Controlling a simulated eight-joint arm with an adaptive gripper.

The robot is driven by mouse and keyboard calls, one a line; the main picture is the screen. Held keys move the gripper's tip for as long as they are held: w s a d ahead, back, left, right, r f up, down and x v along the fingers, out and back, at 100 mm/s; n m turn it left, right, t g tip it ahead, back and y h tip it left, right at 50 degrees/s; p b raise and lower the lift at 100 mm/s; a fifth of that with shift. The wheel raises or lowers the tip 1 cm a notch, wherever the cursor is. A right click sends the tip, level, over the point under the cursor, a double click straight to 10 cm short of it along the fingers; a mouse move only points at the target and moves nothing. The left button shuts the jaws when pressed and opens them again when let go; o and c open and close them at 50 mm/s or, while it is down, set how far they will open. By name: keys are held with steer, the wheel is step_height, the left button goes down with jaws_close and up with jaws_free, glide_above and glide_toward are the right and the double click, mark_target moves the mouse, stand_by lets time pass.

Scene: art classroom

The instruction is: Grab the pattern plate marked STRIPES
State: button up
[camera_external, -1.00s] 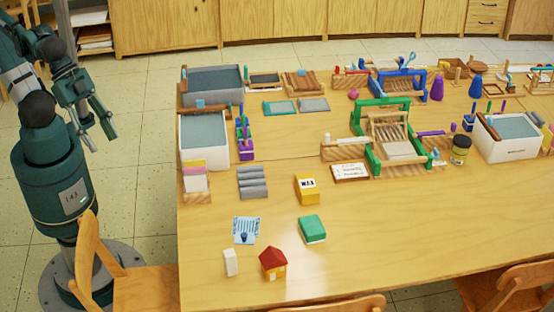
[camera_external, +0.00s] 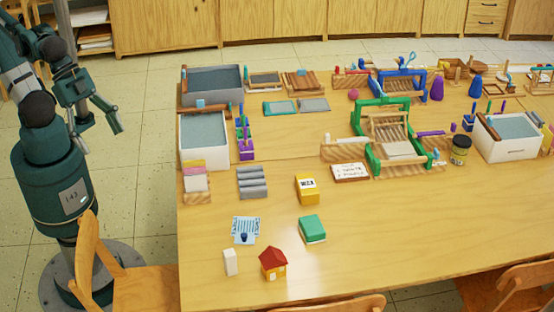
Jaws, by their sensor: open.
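My gripper (camera_external: 102,138) hangs at the left, over the floor beside the table's left edge. It is open and empty, well apart from everything on the table. No label reading STRIPES is legible, so I cannot tell which piece is the plate. A grey ridged piece (camera_external: 252,182) with parallel bands lies on the near left part of the table. A light blue sheet (camera_external: 241,224) with dark markings lies nearer the front, with a small dark blue knob (camera_external: 243,238) on it. A flat teal plate (camera_external: 280,108) and a flat grey plate (camera_external: 314,105) lie farther back.
A yellow box (camera_external: 307,189), green block (camera_external: 312,229), white block (camera_external: 230,262) and red-roofed house (camera_external: 273,265) stand in front. A green loom (camera_external: 372,160) stands mid-table. The front right tabletop (camera_external: 420,235) is clear.

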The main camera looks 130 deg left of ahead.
steer(key=w, duration=0.1)
steer(key=m+g+p, duration=0.5)
steer(key=m+g, duration=0.2)
steer(key=m, duration=0.6)
glide_above(244, 234)
steer(key=f, duration=2)
steer(key=shift+s+d, duration=0.15)
steer(key=shift+d, duration=0.1)
steer(key=shift+a+f, duration=0.15)
steer(key=shift+f, duration=0.35)
steer(key=shift+f, duration=0.1)
steer(key=shift+f+b, duration=0.4)
steer(key=shift+f, duration=0.8)
